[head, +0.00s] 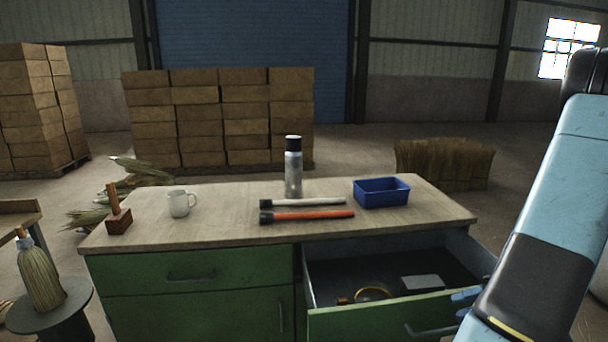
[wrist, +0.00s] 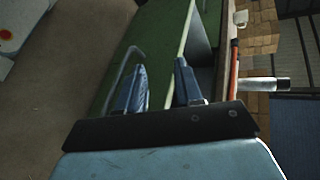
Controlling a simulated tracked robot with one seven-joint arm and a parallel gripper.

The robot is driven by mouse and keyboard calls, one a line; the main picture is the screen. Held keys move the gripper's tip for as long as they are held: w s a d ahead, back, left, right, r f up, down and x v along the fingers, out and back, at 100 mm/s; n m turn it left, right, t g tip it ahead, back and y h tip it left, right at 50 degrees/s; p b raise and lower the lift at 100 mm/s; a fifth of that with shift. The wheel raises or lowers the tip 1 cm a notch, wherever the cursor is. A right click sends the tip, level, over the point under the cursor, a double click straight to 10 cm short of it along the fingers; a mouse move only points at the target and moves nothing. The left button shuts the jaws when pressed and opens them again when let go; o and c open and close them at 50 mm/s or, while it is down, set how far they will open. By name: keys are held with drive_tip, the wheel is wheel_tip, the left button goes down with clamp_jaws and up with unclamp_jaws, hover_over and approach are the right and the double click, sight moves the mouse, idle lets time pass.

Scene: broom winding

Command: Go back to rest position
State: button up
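My gripper (wrist: 158,75) shows in the wrist view with its two blue fingers apart and nothing between them. It is close to the front of the open green drawer (wrist: 118,50), near the drawer's bar handle (wrist: 124,68). In the head view my arm comes in from the right, and part of my gripper (head: 467,300) shows at the right end of the drawer front (head: 380,319). I cannot tell whether the fingers touch the drawer. The drawer stands open and holds a yellow ring (head: 373,293), a light grey flat piece (head: 423,282) and a small brownish thing.
On the bench top (head: 230,212) stand a white mug (head: 180,204), a flask (head: 293,170), a blue bin (head: 382,192) and a brown block with a handle (head: 118,221). A white-handled tool (head: 305,203) and an orange-handled tool (head: 310,215) lie there. A broom head (head: 40,280) stands left.

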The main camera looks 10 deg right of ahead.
drive_tip(key=s+a+r+n+h, duration=0.3)
drive_tip(key=a+r+n+h, duration=0.4)
drive_tip(key=a+r, duration=1.8)
wheel_tip(320, 180, up, 3)
drive_tip(key=h, duration=0.4)
drive_tip(key=shift+s+a+f+t+h, duration=0.15)
drive_tip(key=shift+a+t+h, duration=0.05)
drive_tip(key=shift+t+h, duration=0.2)
